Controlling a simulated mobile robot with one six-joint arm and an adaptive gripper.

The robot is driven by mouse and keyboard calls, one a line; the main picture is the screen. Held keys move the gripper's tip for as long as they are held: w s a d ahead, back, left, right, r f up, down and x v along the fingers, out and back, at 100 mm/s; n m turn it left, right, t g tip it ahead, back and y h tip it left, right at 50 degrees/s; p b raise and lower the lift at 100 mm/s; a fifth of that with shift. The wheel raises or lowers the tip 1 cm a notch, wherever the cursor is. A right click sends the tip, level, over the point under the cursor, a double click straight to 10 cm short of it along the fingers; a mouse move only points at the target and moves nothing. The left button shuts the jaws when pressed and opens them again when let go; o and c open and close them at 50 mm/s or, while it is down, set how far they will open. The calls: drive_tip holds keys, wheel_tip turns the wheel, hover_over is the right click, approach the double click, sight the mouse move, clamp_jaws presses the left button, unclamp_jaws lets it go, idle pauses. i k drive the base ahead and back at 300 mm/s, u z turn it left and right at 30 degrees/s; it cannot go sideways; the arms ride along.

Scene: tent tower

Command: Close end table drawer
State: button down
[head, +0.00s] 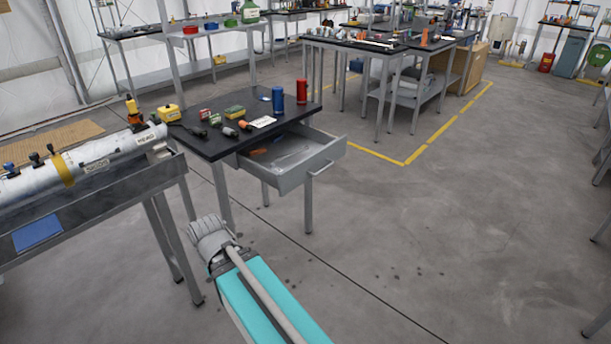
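The end table (225,140) has a black top and grey metal legs, and stands left of centre. Its grey drawer (290,182) is pulled well out toward the right front. The drawer front (325,165) carries a bar handle (326,168). A few items lie inside the drawer, among them something orange (258,152); the others are hard to make out. My teal and grey arm reaches up from the bottom, and its grey ribbed part ends on the picture below and left of the drawer, apart from the handle. No gripper fingers show.
The table top holds a blue can (278,100), a red can (302,91) and several small items. A long grey bench (100,205) with a white cylinder (90,165) stands close on the left. The floor (440,220) right of the drawer is clear.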

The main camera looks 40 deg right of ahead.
sight(325, 148)
drive_tip(key=k, duration=1.35)
drive_tip(key=z, duration=0.9)
drive_tip(key=i, duration=1)
drive_tip(key=u, duration=0.05)
